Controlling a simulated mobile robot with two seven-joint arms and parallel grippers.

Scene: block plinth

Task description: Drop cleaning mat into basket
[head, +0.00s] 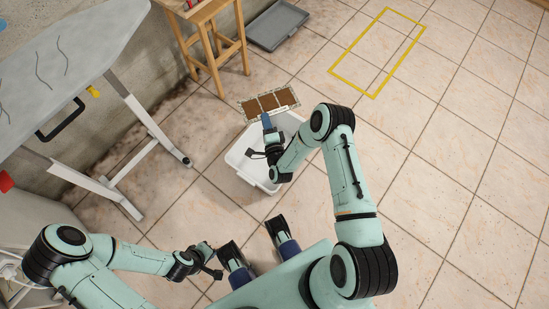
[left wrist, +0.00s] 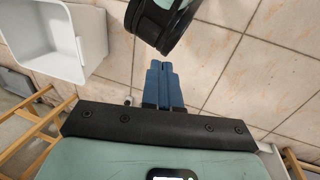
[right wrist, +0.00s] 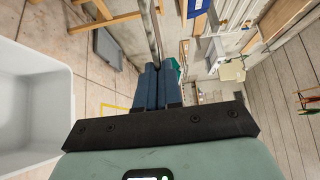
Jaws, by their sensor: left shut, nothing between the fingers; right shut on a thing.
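The cleaning mat (head: 270,104) has brown panels and a pale patterned border. My right gripper (head: 266,119) is shut on its near edge. In the head view the mat shows just past the far rim of the white basket (head: 238,158). In the right wrist view the mat (right wrist: 152,35) is a thin edge-on strip beyond the blue fingers (right wrist: 158,82), and the basket (right wrist: 35,110) is to the left. My arm hides part of the basket. My left gripper (left wrist: 162,75) is shut and empty, apart from the basket (left wrist: 75,42).
A grey ironing board (head: 65,65) with white legs stands at the left. A wooden stool (head: 212,40) and a grey tray (head: 277,25) are at the back. A yellow rectangle (head: 378,50) marks the tiled floor. The floor at the right is clear.

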